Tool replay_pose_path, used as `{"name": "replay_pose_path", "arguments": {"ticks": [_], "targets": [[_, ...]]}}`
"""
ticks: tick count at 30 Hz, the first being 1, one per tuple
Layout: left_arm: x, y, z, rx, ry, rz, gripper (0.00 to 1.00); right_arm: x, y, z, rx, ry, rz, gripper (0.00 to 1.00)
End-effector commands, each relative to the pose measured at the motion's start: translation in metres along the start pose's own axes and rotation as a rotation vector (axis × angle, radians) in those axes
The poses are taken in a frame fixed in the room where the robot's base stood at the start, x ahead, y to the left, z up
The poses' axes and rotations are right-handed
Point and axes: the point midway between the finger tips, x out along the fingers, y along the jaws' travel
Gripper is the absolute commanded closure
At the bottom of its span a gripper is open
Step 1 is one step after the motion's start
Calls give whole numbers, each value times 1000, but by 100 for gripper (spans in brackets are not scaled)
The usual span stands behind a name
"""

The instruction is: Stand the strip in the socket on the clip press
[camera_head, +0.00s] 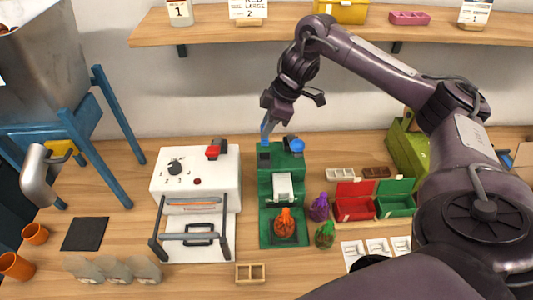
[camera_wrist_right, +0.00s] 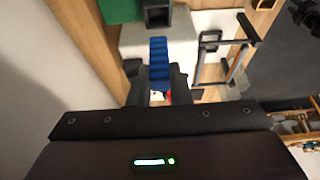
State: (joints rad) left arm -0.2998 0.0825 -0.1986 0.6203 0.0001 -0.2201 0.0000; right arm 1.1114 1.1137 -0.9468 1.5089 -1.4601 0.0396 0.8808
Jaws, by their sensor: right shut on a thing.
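The clip press (camera_head: 267,185) is a green machine on the table, with a dark square socket (camera_head: 264,157) at its back left and a blue knob (camera_head: 297,145) beside it. My right gripper (camera_head: 268,120) is above the back of the press, shut on a blue strip (camera_head: 265,132) that points down toward the socket. In the right wrist view the ribbed blue strip (camera_wrist_right: 159,60) sits between the fingers. The dark hollow socket (camera_wrist_right: 158,16) lies just beyond its end there. The strip looks outside the socket; the exact gap is hard to tell. My left gripper is not in view.
A white machine (camera_head: 180,180) stands left of the press. An orange-red net bag (camera_head: 285,223) sits on the press front. Purple (camera_head: 320,206) and green (camera_head: 325,235) bags and a red and green bin (camera_head: 355,208) stand to the right. A wooden shelf (camera_head: 220,30) runs behind, above.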

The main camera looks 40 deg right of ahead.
Motion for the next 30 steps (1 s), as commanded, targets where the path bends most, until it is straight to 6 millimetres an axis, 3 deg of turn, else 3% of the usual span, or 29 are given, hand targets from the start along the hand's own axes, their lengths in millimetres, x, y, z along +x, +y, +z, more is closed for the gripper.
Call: {"name": "replay_pose_path", "arguments": {"ticks": [1, 3, 14, 18, 29, 30], "targets": [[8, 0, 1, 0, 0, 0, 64, 17, -1, 6, 1, -1, -5, 100], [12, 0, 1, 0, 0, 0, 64, 28, -1, 11, 2, -1, -4, 100], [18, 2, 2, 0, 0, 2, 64, 53, 0, 22, 0, -1, -2, 100], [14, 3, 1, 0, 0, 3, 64, 71, -1, 30, 1, -2, -3, 100], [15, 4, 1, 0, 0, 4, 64, 77, 0, 32, -1, 0, 0, 100], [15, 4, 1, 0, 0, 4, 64, 78, 0, 32, -1, 0, 0, 81]]}}
